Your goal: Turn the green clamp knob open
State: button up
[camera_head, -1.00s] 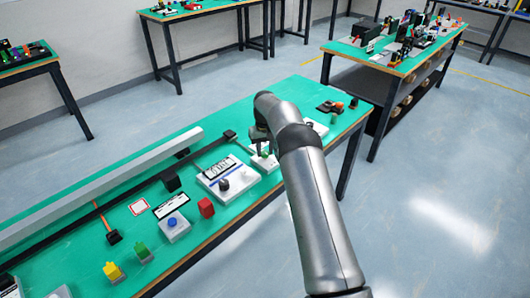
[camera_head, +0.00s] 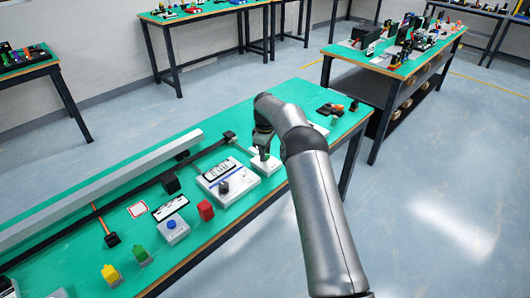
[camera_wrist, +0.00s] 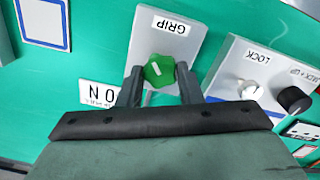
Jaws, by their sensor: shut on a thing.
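The green clamp knob (camera_wrist: 159,72) is a lobed knob with a short white mark on top. It sits on a white plate (camera_wrist: 150,42) labelled GRIP, which reads upside down in the wrist view. My gripper (camera_wrist: 160,80) is shut on the knob, one finger on its left side and one on its right. In the head view my gripper (camera_head: 263,151) points down at the white plate (camera_head: 266,166), and the arm largely hides the knob.
Beside it in the wrist view stands a LOCK panel (camera_wrist: 229,82) with a silver knob (camera_wrist: 248,90) and a black knob (camera_wrist: 294,100). In the head view, a white box with a dark knob (camera_head: 223,187), a red block (camera_head: 206,210) and a blue button (camera_head: 171,223) share the green bench.

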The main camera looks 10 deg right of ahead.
jog(key=shift+r+n, duration=0.1)
jog(key=shift+n, duration=0.5)
jog(key=o, duration=1)
jog(key=shift+c, duration=0.2)
notch_tip(320, 180, up, 17)
jog(key=p, duration=0.1)
jog(key=shift+r, duration=0.2)
